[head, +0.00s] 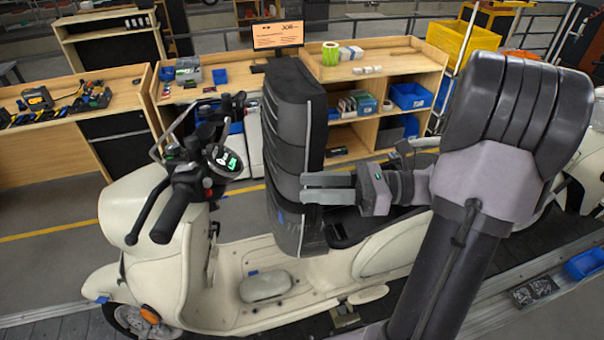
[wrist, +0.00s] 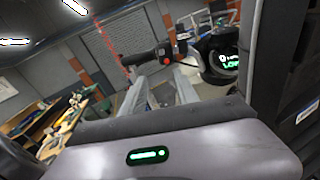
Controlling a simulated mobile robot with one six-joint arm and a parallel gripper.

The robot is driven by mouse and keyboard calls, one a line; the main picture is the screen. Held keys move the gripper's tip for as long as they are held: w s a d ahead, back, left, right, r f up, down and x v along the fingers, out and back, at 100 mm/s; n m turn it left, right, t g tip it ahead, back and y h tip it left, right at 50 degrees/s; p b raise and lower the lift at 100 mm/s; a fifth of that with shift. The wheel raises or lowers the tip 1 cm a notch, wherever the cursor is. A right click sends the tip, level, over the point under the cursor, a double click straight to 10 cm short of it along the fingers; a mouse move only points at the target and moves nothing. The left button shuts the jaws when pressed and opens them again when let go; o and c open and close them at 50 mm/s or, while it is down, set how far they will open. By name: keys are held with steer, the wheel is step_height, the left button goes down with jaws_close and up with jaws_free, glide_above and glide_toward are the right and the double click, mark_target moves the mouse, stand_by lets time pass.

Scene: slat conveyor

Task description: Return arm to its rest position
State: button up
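My gripper (head: 303,188) is at the end of my arm, which reaches in from the right over the cream scooter (head: 385,250). Its two grey fingers point left in front of the scooter's upright black seat (head: 292,110). I cannot tell whether they touch it. In the wrist view the fingers of my gripper (wrist: 160,85) stand apart with nothing held between them. The black seat also shows close at the right of the wrist view (wrist: 278,60). The handlebar and the lit display (wrist: 222,58) show beyond the fingers.
The scooter's handlebar (head: 172,215) rises left of my gripper. A wooden shelf bench (head: 370,68) with boxes and a monitor (head: 278,36) stands behind. A tool workbench (head: 60,118) is at the left. A blue bin (head: 585,263) lies at the lower right, near another scooter.

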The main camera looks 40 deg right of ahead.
steer(key=s+a+f+n+g+h+b, duration=0.25)
steer(key=a+f+n+g+b, duration=0.25)
steer(key=a+f+b, duration=0.35)
steer(key=s+a+f+n+g+h+b, duration=0.2)
steer(key=s+a+f+n+g+b, duration=0.25)
steer(key=f+b, duration=0.55)
steer(key=a+f+n+t+h+b, duration=0.2)
steer(key=f+n+h+b, duration=0.2)
steer(key=f+b, duration=0.5)
steer(key=s+a+f+n+t+h+b, duration=0.1)
steer(key=a+f+n+t+h+b, duration=0.2)
steer(key=f+n+b, duration=0.6)
steer(key=shift+s+a+f+h, duration=0.2)
steer(key=shift+f+h, duration=0.1)
steer(key=shift+h, duration=0.35)
